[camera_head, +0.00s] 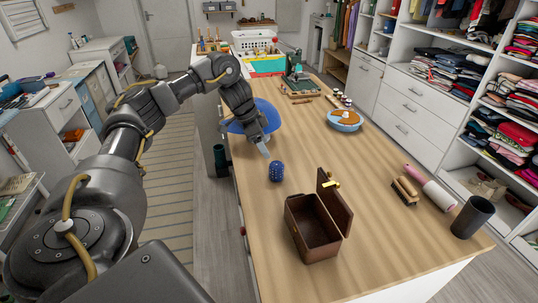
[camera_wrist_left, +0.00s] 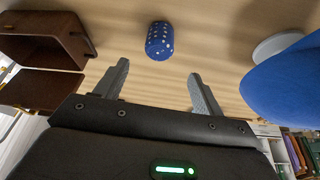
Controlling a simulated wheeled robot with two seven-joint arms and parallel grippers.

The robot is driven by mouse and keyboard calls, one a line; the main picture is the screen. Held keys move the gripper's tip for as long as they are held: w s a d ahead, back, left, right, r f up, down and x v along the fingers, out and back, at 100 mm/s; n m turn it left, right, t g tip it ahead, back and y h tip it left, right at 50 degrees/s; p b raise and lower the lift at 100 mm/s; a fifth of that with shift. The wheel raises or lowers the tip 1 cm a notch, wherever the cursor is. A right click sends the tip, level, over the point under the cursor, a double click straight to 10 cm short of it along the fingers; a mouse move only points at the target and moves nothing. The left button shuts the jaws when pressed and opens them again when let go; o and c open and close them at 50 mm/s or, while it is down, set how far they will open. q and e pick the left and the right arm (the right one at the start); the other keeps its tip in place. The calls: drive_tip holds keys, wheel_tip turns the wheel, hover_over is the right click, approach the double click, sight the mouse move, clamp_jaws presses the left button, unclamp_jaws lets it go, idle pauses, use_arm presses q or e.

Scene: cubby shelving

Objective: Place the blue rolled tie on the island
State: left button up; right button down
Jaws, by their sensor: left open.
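The blue rolled tie (camera_head: 276,171) with pale dots stands on the wooden top of the island (camera_head: 385,245), near its left edge. In the left wrist view the tie (camera_wrist_left: 159,40) lies just beyond the fingertips, centred between them. My left gripper (camera_head: 265,152) is beside the tie on its far side, low over the island's left edge. In the left wrist view its two fingers (camera_wrist_left: 158,72) are spread with nothing between them. My right gripper is in neither view.
An open brown box (camera_head: 312,245) stands on the island in front of the tie; it also shows at left in the wrist view (camera_wrist_left: 35,48). A blue seat (camera_head: 235,127) is beside the left edge.

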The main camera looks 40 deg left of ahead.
use_arm(q)
drive_tip(key=v, duration=0.2)
drive_tip(key=shift+s+a+r+p, duration=0.1)
drive_tip(key=shift+s+r+p, duration=0.05)
drive_tip(key=shift+r+p, duration=0.2)
